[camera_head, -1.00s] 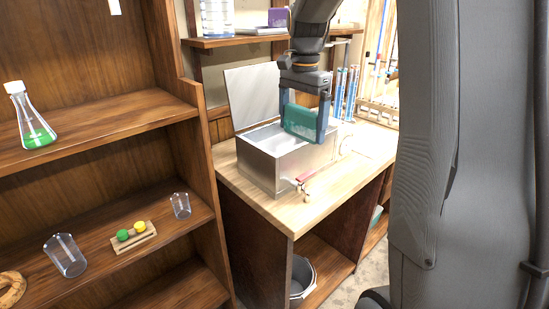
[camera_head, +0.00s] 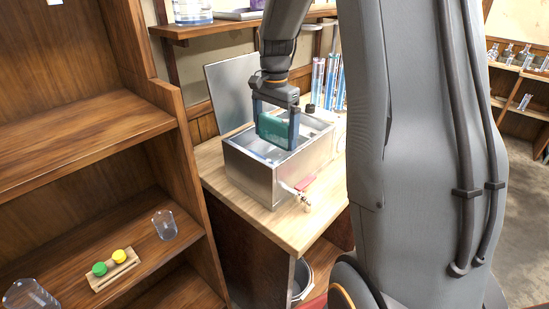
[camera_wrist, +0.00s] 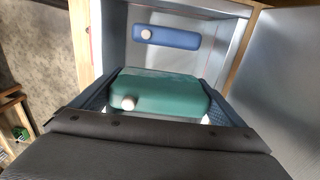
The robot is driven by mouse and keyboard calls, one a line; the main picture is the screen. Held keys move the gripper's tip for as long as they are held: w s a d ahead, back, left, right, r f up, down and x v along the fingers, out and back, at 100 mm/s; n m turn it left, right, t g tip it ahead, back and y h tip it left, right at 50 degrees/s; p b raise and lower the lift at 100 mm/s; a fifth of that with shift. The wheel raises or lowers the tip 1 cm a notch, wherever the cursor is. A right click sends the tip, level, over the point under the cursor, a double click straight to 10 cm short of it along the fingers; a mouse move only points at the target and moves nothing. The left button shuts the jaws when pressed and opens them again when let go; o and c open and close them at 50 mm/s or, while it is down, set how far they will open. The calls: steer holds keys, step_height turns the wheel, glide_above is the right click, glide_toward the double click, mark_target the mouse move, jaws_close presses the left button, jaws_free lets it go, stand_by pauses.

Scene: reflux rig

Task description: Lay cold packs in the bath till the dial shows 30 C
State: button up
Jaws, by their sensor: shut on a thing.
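The bath is an open metal box (camera_head: 250,176) with a raised lid (camera_head: 229,92) and a tap at its front. It stands on a wooden bench. My gripper (camera_head: 274,143) is shut on a green cold pack (camera_head: 272,128), holding it upright over the bath's opening. The wrist view shows the green pack (camera_wrist: 165,88) with a white cap between the fingers. A blue pack (camera_wrist: 166,38) with a white cap lies inside the bath (camera_wrist: 225,32), beyond the green one. I cannot make out a dial or its reading.
Wooden shelves (camera_head: 85,125) stand at the left, holding a glass beaker (camera_head: 164,225) and a small rack with green and yellow stoppers (camera_head: 115,268). Blue tubes (camera_head: 328,80) stand behind the bath. A wall shelf (camera_head: 240,24) is above. A bin (camera_head: 301,277) is below the bench.

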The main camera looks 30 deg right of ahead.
step_height(320, 180, down, 10)
steer(key=shift+r+p, duration=0.1)
steer(key=shift+p, duration=1)
steer(key=o, duration=1.1)
steer(key=shift+c, duration=0.2)
step_height(320, 180, up, 12)
steer(key=b, duration=0.3)
